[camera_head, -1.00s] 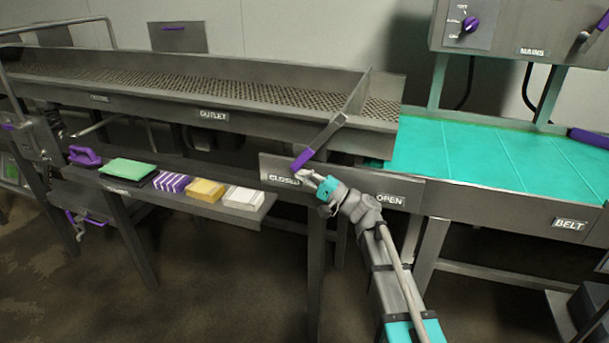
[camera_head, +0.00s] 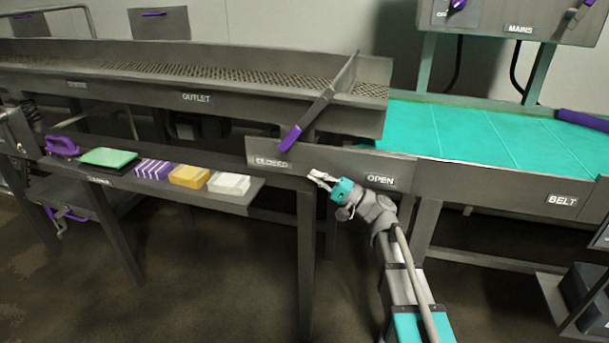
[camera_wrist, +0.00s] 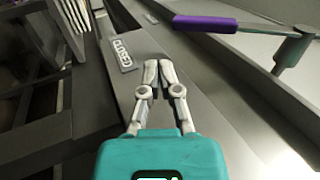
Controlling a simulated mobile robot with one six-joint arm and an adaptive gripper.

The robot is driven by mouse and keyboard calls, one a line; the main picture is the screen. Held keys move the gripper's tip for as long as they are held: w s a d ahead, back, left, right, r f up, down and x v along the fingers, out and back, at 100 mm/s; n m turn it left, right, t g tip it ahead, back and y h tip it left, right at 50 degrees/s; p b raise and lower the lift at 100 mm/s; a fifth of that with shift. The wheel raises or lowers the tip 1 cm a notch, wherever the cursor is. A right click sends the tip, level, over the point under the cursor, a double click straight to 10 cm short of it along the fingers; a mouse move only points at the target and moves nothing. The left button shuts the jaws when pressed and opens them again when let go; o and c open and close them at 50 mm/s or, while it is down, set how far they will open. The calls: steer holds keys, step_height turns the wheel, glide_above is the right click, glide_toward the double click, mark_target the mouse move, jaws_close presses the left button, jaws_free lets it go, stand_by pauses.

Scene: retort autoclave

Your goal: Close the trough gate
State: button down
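The trough gate (camera_head: 335,88) is a grey plate standing across the right end of the mesh-floored trough. Its lever has a purple handle (camera_head: 290,138) that points down-left, with its tip just above the CLOSED label (camera_head: 271,162). The OPEN label (camera_head: 380,180) is to the right on the same plate. My gripper (camera_head: 314,178) is below and right of the handle, apart from it. In the wrist view the purple handle (camera_wrist: 205,24) is beyond and right of my gripper (camera_wrist: 160,64). The fingertips are close together with a narrow gap and nothing between them.
A shelf (camera_head: 205,194) left of my gripper carries a green pad (camera_head: 109,157), a purple-striped block (camera_head: 153,169), a yellow block (camera_head: 190,176) and a white block (camera_head: 229,183). The teal belt (camera_head: 470,130) lies to the right. Open floor is in front.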

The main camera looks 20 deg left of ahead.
steer(key=shift+a+f+b+v, duration=0.15)
steer(key=shift+b+v, duration=0.3)
steer(key=shift+v, duration=0.45)
steer(key=shift+f+b+v, duration=0.2)
steer(key=shift+b+v, duration=0.25)
steer(key=shift+v, duration=0.45)
steer(key=shift+a+f+b+v, duration=0.15)
steer(key=shift+b+v, duration=0.3)
steer(key=shift+v, duration=0.45)
steer(key=shift+f, duration=0.1)
